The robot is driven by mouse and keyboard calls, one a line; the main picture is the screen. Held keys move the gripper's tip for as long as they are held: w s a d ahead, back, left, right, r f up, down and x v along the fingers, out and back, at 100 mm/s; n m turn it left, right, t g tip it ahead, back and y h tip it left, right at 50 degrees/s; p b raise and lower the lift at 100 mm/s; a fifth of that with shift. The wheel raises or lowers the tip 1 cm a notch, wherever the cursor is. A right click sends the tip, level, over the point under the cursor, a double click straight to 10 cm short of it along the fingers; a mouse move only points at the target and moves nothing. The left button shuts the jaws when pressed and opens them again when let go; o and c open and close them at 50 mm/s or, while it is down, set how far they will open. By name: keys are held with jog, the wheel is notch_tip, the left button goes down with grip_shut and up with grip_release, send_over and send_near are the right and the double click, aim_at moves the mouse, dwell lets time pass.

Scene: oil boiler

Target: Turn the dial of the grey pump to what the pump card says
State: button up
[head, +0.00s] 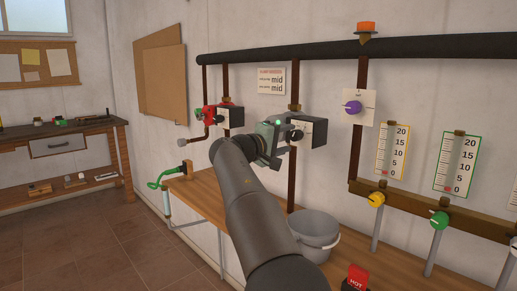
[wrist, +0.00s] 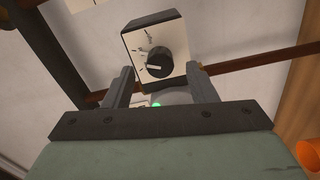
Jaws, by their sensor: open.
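The pump card (head: 271,81) hangs on the wall; two lines end in "mid", and the smaller words are too small to read. The grey pump's control box (head: 312,132) is on the pipe at centre, largely behind my gripper (head: 290,131). In the wrist view the box (wrist: 171,28) has a pale face with several marks and a black dial (wrist: 159,63), its white pointer towards the left. My gripper (wrist: 161,72) is open, with one finger on each side of the dial; contact cannot be told. A green light (wrist: 156,104) shows between the fingers.
A red pump (head: 209,114) with its own box is left of the grey one. A purple knob (head: 352,108) and two gauges with yellow (head: 376,199) and green (head: 439,220) knobs are at right. A bucket (head: 315,232) stands on the bench below.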

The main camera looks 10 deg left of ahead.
jog(key=v, duration=1.4)
jog(key=shift+b, duration=0.4)
jog(key=shift+w+d, duration=0.1)
jog(key=shift+d, duration=0.05)
jog(key=s+d+f+m+g+y+p, duration=0.1)
jog(key=s+d+f+g+p, duration=0.15)
jog(key=d, duration=0.55)
jog(key=s+d+f+m+g+y+p, duration=0.15)
jog(key=d+f+g+p, duration=0.25)
jog(key=d, duration=0.5)
jog(key=s+d+f+g+y+p, duration=0.1)
jog(key=s+d+f+g+p, duration=0.15)
jog(key=d, duration=0.55)
jog(key=s+d+f+m+g+y+p, duration=0.2)
jog(key=s+f+p, duration=0.1)
jog(key=s, duration=0.6)
jog(key=s+d+f+m+g+y+p, duration=0.2)
jog(key=s+f+y+p, duration=0.1)
jog(key=s, duration=0.7)
jog(key=s+d+f+m+g+y+p, duration=0.1)
jog(key=s+d+f+m+y+p, duration=0.15)
jog(key=s, duration=0.65)
notch_tip(320, 180, up, 19)
jog(key=p, duration=1.7)
jog(key=shift+s+r+t+h, duration=0.2)
jog(key=shift+t+h, duration=0.1)
